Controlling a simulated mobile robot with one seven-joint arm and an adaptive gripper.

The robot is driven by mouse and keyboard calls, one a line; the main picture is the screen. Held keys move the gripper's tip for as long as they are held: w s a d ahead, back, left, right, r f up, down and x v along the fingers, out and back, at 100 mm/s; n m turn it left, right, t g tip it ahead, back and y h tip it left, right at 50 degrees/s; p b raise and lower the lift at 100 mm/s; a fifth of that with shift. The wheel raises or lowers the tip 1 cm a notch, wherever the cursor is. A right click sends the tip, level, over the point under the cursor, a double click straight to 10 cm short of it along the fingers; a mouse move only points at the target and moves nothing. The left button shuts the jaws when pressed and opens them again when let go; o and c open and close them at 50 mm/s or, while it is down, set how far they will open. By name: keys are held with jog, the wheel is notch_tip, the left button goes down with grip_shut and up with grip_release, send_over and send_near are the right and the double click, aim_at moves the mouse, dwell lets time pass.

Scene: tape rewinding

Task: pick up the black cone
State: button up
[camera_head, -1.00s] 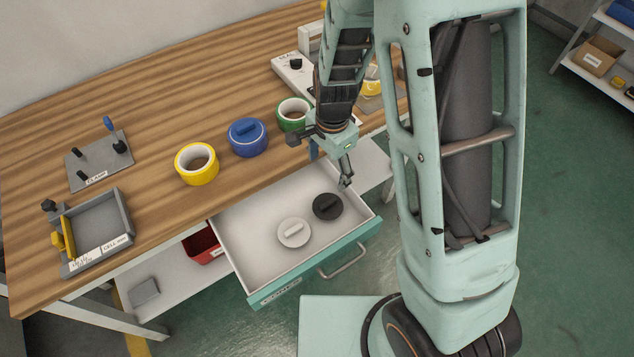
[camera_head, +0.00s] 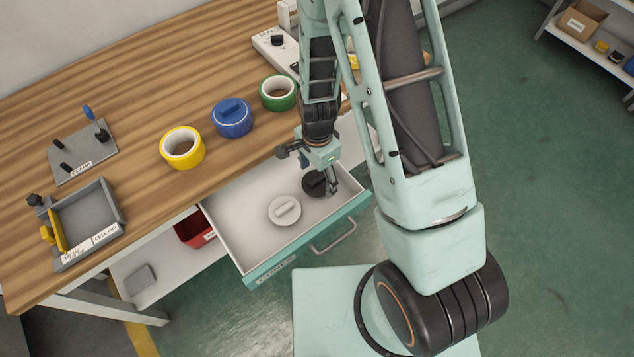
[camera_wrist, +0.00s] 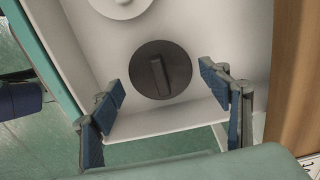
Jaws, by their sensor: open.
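The black cone (camera_head: 314,183) lies in the open white drawer (camera_head: 236,206), near its right end. From above, in the wrist view, the cone (camera_wrist: 160,69) is a dark disc with a raised bar across its middle. My gripper (camera_head: 331,187) is over the drawer at the cone and hides part of it in the head view. In the wrist view my gripper (camera_wrist: 164,92) is open, with a blue-padded finger on each side of the cone's lower edge. Nothing is held between the fingers.
A white cone (camera_head: 285,211) lies left of the black one in the drawer. The drawer's teal front (camera_head: 310,237) and walls surround both. Yellow (camera_head: 183,148), blue (camera_head: 232,118) and green (camera_head: 279,93) tape rolls stand on the wooden bench above.

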jog(key=shift+f, duration=0.85)
jog(key=c, duration=0.8)
jog(key=shift+r, duration=0.2)
